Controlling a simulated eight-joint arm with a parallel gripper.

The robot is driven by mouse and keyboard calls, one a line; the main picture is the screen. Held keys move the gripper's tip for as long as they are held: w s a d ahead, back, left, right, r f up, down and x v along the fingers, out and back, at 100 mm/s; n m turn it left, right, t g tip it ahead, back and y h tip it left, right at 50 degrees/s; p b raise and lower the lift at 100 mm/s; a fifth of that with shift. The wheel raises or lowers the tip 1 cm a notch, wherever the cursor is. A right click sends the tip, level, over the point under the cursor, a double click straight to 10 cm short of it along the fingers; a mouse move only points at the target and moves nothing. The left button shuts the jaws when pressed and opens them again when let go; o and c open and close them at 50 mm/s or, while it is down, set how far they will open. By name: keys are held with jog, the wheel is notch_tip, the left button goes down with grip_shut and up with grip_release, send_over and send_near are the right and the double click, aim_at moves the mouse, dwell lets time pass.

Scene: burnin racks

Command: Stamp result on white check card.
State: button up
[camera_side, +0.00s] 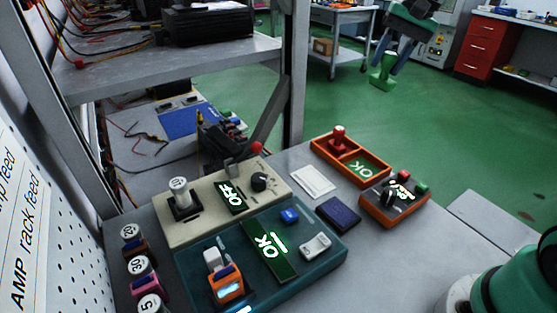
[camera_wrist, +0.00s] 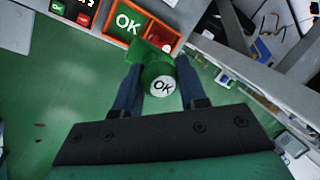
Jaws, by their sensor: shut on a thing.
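My gripper (camera_side: 388,56) is shut on a green stamp (camera_side: 382,77), held high above the floor, beyond the bench in the side view. In the wrist view, my gripper's two dark blue fingers (camera_wrist: 160,78) close around the green stamp (camera_wrist: 160,87), whose white top reads OK. The white check card (camera_side: 312,181) lies flat on the bench, with no mark that I can make out. A dark blue pad (camera_side: 338,213) lies just in front of it. The orange stamp tray (camera_side: 372,178) holds a red stamp (camera_side: 338,138); its green OK compartment (camera_side: 362,167) is empty.
An orange box with buttons (camera_side: 394,203) stands right of the pad. A rack post (camera_side: 295,80) rises behind the bench.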

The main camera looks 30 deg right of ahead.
jog(key=c, duration=0.3)
jog(key=s+a+f, duration=0.2)
jog(key=a+f, duration=0.4)
jog(key=a, duration=0.2)
jog(key=shift+f, duration=0.2)
jog(key=s+a+f, duration=0.4)
jog(key=a+f, duration=0.1)
jog(key=shift+s+a+f+g, duration=0.2)
jog(key=shift+s+a+g, duration=0.05)
jog(key=shift+g, duration=0.05)
jog(key=shift+s+a+f, duration=0.1)
jog(key=shift+f, duration=2.95)
jog(key=shift+f, duration=0.55)
jog(key=shift+r, duration=0.1)
notch_tip(320, 180, up, 7)
